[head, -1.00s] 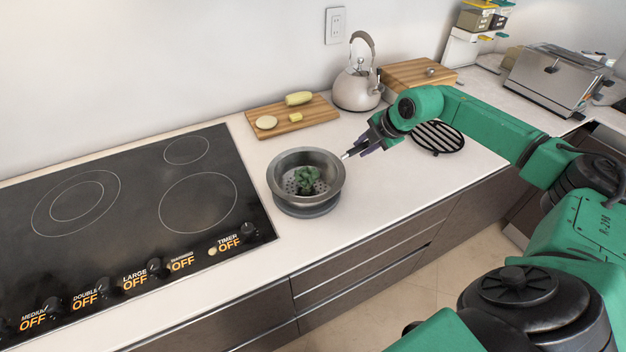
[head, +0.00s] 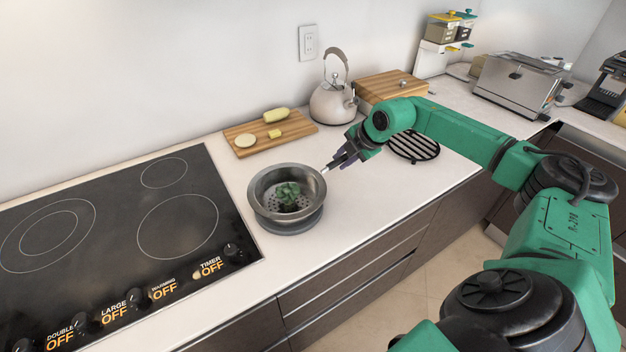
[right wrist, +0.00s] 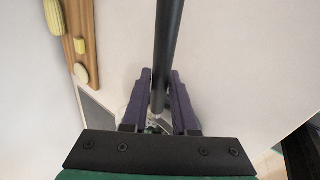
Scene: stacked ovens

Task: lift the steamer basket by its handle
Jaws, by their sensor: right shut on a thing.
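The steamer basket (head: 262,200) is a grey metal bowl with a perforated floor and green florets (head: 288,193) in it. It is upright over a grey round base (head: 290,226) on the counter. Whether there is a gap between them I cannot tell. My right gripper (head: 336,163) is at the basket's right side, shut on its handle (head: 327,169). In the right wrist view the handle shows as a dark rod (right wrist: 168,50) running between the two fingers (right wrist: 160,98). The fingers hide part of the handle in the head view. My left gripper is not in view.
A black cooktop (head: 120,225) lies left of the basket. Behind stand a cutting board (head: 300,131) with vegetable pieces and a kettle (head: 331,103). A black round rack (head: 415,147) lies under my right arm. The counter in front of the basket is narrow.

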